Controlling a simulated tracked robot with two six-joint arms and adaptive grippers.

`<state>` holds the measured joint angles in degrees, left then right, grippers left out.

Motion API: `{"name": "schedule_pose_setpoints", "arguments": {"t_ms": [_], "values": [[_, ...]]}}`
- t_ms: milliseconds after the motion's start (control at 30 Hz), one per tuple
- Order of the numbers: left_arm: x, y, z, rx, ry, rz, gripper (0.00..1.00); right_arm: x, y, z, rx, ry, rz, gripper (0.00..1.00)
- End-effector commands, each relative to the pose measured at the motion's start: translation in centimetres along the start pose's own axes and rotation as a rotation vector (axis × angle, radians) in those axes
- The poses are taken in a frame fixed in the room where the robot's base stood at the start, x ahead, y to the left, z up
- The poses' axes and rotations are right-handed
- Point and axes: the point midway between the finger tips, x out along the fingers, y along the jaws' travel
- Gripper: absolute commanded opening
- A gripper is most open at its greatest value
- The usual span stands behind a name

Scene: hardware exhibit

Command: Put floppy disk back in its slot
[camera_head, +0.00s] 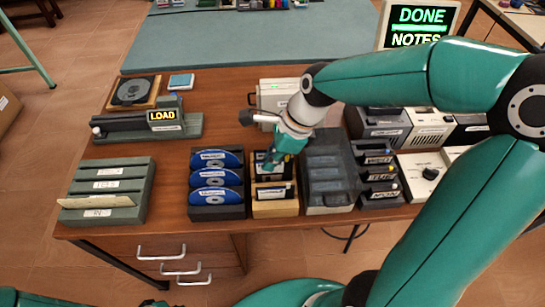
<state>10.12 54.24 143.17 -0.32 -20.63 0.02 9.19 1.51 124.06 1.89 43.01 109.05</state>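A small wooden rack (275,210) stands near the table's front edge, with dark floppy disks (271,193) upright in it and pale labels facing me. My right gripper (270,165) comes down from above at the rear of this rack, over its back slot. Its fingers cover part of a dark, labelled disk there. I cannot tell whether the fingers are shut on that disk or only beside it. My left gripper does not show; only teal arm parts appear along the bottom edge.
A grey-green file tray (105,205), a LOAD device (150,122) and several grey boxes (378,124) stand around. A DONE NOTES sign (418,25) is behind.

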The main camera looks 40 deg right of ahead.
Motion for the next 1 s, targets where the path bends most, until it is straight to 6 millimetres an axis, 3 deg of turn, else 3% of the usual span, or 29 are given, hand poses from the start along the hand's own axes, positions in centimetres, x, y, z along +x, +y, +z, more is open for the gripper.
{"name": "schedule_pose_setpoints", "arguments": {"t_ms": [600, 1000], "values": [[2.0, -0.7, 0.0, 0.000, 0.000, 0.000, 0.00, 2.7, 0.0, -1.1, 0.001, 0.000, 0.001, 0.00], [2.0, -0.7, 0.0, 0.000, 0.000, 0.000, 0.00, 2.9, 0.0, -1.2, 0.000, 0.000, 0.000, 0.00]]}}
